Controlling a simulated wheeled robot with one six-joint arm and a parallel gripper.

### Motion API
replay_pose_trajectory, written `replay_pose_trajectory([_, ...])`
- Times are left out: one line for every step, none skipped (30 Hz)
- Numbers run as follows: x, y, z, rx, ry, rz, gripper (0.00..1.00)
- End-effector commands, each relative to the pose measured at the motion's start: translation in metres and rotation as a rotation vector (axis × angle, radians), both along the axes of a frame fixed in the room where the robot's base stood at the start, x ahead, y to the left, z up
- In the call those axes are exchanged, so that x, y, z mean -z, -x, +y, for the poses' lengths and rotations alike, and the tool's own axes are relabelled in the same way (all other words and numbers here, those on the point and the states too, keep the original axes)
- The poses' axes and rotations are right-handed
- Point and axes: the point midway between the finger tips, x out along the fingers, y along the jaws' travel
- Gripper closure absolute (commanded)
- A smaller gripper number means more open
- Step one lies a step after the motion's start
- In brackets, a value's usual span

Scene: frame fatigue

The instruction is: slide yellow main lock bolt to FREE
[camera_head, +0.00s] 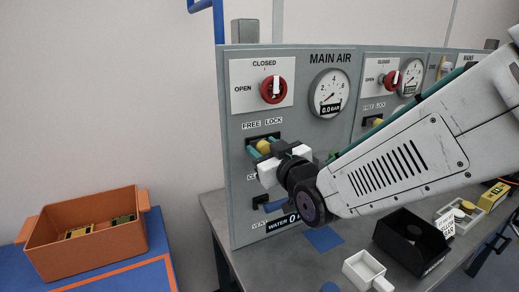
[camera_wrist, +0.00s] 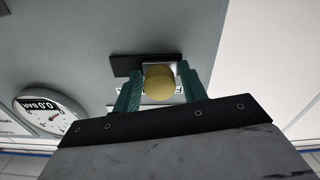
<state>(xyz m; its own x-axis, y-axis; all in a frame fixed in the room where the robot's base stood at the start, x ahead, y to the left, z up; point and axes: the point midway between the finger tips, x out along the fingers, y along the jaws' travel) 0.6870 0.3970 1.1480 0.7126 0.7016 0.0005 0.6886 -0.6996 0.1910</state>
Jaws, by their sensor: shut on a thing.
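The yellow main lock bolt (camera_head: 264,147) sits in its slot on the grey panel, below the FREE and LOCK labels (camera_head: 262,123). In the wrist view the bolt's round yellow knob (camera_wrist: 159,83) is between the two green fingers of my gripper (camera_wrist: 160,88). In the head view my gripper (camera_head: 263,151) reaches the panel from the right and is shut on the bolt. The dark slot plate (camera_wrist: 128,65) shows to the left of the knob in the wrist view. My gripper and arm hide part of the slot in the head view.
A red CLOSED/OPEN knob (camera_head: 273,89) and the MAIN AIR gauge (camera_head: 330,93), reading 0.0 bar, are above. My arm crosses the second panel. A black bin (camera_head: 391,232) and a white tray (camera_head: 358,267) stand on the bench. An orange crate (camera_head: 132,234) stands at left.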

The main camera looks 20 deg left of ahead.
Motion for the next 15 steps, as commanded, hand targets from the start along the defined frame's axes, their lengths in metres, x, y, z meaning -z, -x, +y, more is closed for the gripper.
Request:
replay_pose_trajectory([0.0007,0.002,0.0014,-0.006,0.004,-0.002,0.99])
replay_pose_trajectory([0.0008,0.0023,0.0017,-0.007,0.005,-0.003,0.99])
replay_pose_trajectory([0.0008,0.0026,0.0022,-0.008,0.005,-0.002,0.99])
replay_pose_trajectory([0.0009,0.0029,0.0026,-0.008,0.005,-0.002,0.99])
replay_pose_trajectory([0.0009,0.0032,0.0031,-0.009,0.005,-0.002,0.99])
replay_pose_trajectory([0.0009,0.0035,0.0034,-0.01,0.005,-0.002,0.99])
replay_pose_trajectory([0.0009,0.0037,0.0038,-0.011,0.005,-0.002,0.52])
replay_pose_trajectory([0.001,0.0039,0.004,-0.011,0.005,-0.002,0.48])
replay_pose_trajectory([0.0009,0.0039,0.0042,-0.011,0.005,-0.002,0.48])
replay_pose_trajectory([0.0009,0.0038,0.004,-0.011,0.005,-0.002,0.48])
replay_pose_trajectory([0.0008,0.0037,0.0039,-0.01,0.004,-0.001,0.48])
replay_pose_trajectory([0.0008,0.0035,0.0035,-0.01,0.004,-0.001,0.48])
replay_pose_trajectory([0.0007,0.0033,0.0033,-0.009,0.004,-0.002,0.48])
replay_pose_trajectory([0.0007,0.003,0.0031,-0.009,0.004,-0.002,0.48])
replay_pose_trajectory([0.0007,0.0029,0.0028,-0.008,0.004,-0.002,0.48])
